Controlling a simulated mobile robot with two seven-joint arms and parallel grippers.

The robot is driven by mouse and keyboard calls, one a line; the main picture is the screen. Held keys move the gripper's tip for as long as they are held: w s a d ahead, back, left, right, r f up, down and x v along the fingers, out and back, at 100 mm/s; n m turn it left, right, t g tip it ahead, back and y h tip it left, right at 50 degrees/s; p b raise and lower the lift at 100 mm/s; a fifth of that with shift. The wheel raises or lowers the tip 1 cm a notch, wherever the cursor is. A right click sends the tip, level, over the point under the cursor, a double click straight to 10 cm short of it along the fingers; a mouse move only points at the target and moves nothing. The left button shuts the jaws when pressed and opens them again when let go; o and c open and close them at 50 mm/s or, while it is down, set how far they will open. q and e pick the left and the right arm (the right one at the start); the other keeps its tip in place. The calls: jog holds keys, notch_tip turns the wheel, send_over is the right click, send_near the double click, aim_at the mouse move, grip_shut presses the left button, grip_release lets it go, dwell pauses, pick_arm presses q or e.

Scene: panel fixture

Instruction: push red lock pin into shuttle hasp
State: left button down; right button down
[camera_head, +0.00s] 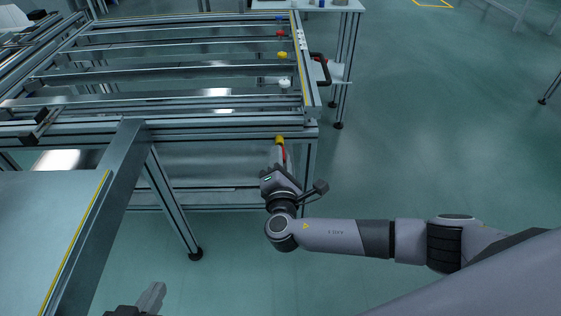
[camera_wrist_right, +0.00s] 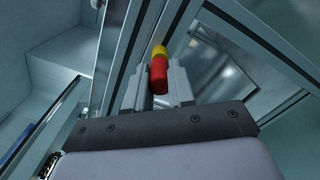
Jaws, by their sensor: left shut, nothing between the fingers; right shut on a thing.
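My right gripper (camera_head: 280,157) is shut on the red lock pin (camera_wrist_right: 158,76), just below the front rail's right end. A little red (camera_head: 284,153) shows between its fingers in the head view. A yellow round part (camera_head: 280,140) lies at the pin's far end against the rail; it also shows in the wrist view (camera_wrist_right: 160,52). I cannot tell whether the yellow part belongs to the pin or to the hasp, or how deep the pin sits. No shuttle hasp can be made out clearly. My left gripper (camera_head: 152,297) is shut and empty at the bottom edge, far from the frame.
The metal panel frame (camera_head: 220,127) fills the upper left. A slanted leg (camera_head: 170,200) stands left of my right gripper. The floor (camera_head: 430,130) to the right is clear.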

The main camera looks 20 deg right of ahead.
jog(key=shift+w+d+b, duration=0.15)
jog(key=shift+w+b, duration=0.15)
jog(key=shift+w, duration=0.25)
jog(key=c, duration=0.9)
grip_release()
